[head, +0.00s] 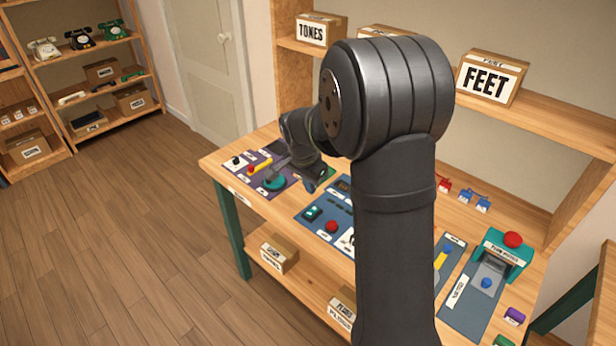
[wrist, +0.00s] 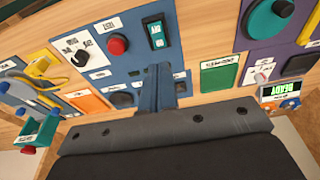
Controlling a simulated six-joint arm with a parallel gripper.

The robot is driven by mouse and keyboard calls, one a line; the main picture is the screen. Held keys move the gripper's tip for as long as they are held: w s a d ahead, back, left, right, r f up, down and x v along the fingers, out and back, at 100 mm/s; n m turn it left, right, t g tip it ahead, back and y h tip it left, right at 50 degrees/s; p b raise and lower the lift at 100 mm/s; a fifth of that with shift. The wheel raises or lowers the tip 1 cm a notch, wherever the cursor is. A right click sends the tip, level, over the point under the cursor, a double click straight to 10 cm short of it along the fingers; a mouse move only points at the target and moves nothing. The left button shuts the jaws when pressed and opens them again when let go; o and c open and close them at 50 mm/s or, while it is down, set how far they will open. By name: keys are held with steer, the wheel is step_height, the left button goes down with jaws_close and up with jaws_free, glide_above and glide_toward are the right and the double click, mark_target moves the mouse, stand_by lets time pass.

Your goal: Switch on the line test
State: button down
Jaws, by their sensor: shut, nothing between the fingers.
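The workbench's blue panel (wrist: 130,66) carries a dark green rocker switch (wrist: 155,31), a red round button (wrist: 117,45), a black rotary knob (wrist: 80,58) and a dark round part (wrist: 122,99). The labels are too small to read, so I cannot tell which control is the line test. My gripper (wrist: 161,72) is shut and empty. In the wrist view its fingers are over the blue panel, below the rocker switch. Contact cannot be told.
A purple panel (wrist: 292,50) with a teal dial (wrist: 268,18) is beside the blue one. A green plate (wrist: 218,76) and a small lit screen (wrist: 283,90) sit nearby. A plunger device with a red knob (head: 513,240) stands at the bench's right. Floor at left is clear.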

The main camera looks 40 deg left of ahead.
mark_target(314, 208)
steer(key=f, duration=0.2)
steer(key=w+f, duration=0.1)
steer(key=f, duration=0.4)
steer(key=shift+w+f, duration=0.25)
steer(key=shift+f, duration=0.1)
